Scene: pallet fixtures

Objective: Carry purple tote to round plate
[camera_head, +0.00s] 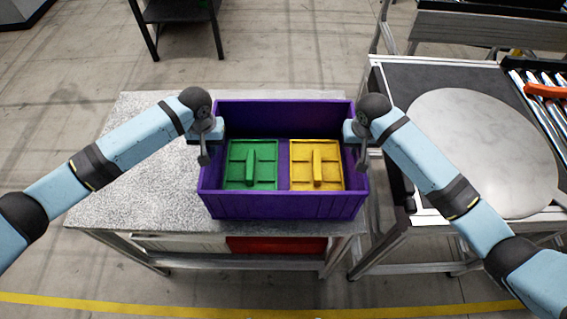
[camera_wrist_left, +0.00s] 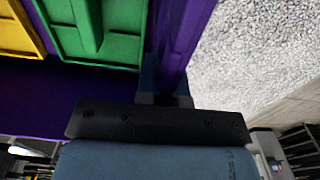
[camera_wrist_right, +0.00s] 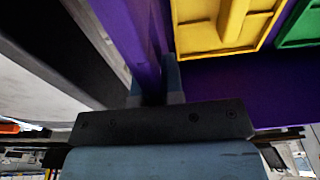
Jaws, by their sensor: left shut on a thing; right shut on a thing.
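The purple tote (camera_head: 283,206) is over the right part of the speckled grey table, with a green piece (camera_head: 252,165) and a yellow piece (camera_head: 317,165) side by side inside it. My left gripper (camera_head: 204,155) is shut on its left wall, and that wall also shows between the fingers in the left wrist view (camera_wrist_left: 180,40). My right gripper (camera_head: 362,155) is shut on its right wall, seen in the right wrist view (camera_wrist_right: 138,40). The tote looks level. I cannot tell whether its bottom touches the table. The round plate (camera_head: 480,145) lies on the station to the right.
The speckled table (camera_head: 130,190) is bare to the left of the tote. A narrow gap separates it from the right-hand station with its dark mat (camera_head: 400,85). A roller conveyor with an orange object (camera_head: 546,91) stands at far right. A dark table (camera_head: 180,12) stands behind.

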